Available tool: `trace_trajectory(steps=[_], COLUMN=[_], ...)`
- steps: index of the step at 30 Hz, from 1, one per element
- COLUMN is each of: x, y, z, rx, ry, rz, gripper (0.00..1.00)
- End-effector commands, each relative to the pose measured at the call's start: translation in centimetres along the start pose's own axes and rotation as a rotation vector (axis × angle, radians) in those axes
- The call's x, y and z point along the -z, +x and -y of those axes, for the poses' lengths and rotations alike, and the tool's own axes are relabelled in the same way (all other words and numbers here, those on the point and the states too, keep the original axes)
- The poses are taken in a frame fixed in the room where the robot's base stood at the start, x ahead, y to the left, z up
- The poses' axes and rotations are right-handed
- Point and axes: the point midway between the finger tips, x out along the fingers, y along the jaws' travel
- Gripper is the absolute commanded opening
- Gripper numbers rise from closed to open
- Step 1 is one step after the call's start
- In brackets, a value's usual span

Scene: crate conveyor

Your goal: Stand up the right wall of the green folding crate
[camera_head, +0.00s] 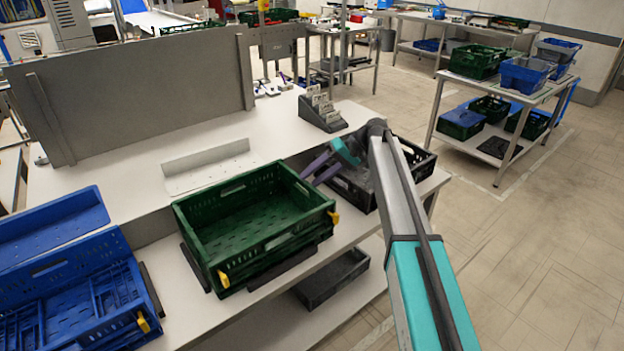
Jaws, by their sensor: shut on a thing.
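The green folding crate (200,240) sits on the white worktop, with its back, left and front walls upright. Its right wall (325,198) also looks upright or nearly so, though I see it at a steep angle and cannot tell whether it is latched. Yellow latches show at the right and front corners. My gripper (311,178) reaches in from the right, with its purple fingers at the top edge of the right wall. It is shut on that wall. The fingertips partly cover the wall's upper edge.
A black crate (416,160) stands close to the right, behind my gripper. A blue crate (125,250) lies to the left. A grey upright panel (140,95) and a card holder (322,115) stand behind. A dark bin (335,280) is on the lower shelf.

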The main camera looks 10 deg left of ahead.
Motion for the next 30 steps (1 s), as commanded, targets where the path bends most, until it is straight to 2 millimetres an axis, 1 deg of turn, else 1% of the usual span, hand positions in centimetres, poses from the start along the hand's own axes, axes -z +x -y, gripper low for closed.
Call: trace_trajectory(steps=[1, 5, 18, 21, 25, 30], x=[-0.7, -0.6, -0.3, -0.2, -0.2, -0.2], y=[-0.3, -2.1, -9.4, -10.7, -11.9, -12.6], z=[-1.0, -0.8, 0.1, 0.2, 0.4, 0.5], rx=[-0.013, -0.011, -0.001, 0.001, 0.002, 0.003], ry=[0.006, 0.004, -0.002, -0.003, -0.004, -0.004], rz=[0.014, 0.012, 0.004, 0.002, 0.002, 0.002], gripper=[0.36, 0.36, 0.36, 0.36, 0.36, 0.36])
